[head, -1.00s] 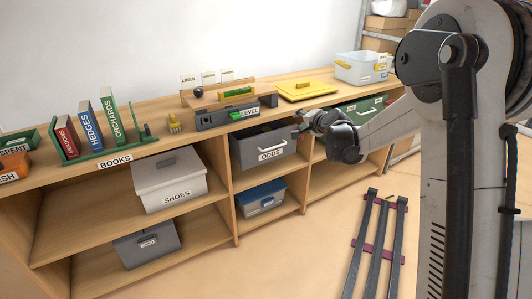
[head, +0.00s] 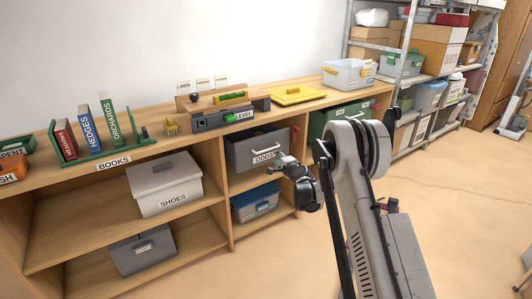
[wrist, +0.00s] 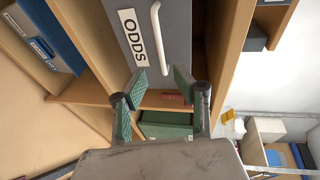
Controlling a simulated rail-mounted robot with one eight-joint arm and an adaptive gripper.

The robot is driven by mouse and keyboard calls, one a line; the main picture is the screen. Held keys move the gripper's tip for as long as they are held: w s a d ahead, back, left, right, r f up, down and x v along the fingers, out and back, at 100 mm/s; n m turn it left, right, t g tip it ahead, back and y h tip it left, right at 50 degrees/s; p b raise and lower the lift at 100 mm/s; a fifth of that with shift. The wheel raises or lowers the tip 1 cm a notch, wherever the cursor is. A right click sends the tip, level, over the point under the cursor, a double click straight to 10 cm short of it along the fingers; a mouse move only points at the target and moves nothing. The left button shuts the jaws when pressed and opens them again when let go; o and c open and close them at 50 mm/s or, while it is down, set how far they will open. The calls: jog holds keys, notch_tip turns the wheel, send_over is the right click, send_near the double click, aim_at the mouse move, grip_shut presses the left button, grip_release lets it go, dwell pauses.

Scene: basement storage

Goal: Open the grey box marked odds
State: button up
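The grey box marked ODDS (head: 250,148) sits in the upper middle compartment of the shelf unit and looks closed. In the wrist view the box (wrist: 184,45) shows at the top with its ODDS label and a white bar handle (wrist: 160,38). My gripper (head: 281,166) is at the lower right of the box's front in the head view. In the wrist view my gripper (wrist: 160,80) is open and empty, its green-padded fingers spread below the handle's end and apart from it.
A blue-lidded box (head: 256,202) stands below, a green box (head: 335,113) to the right, and the light SHOES box (head: 165,183) to the left.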

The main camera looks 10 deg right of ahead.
jog(key=b+x, duration=0.2)
jog(key=x, duration=1)
jog(key=shift+w+a+b, duration=0.1)
jog(key=shift+w+b, duration=0.25)
grip_shut()
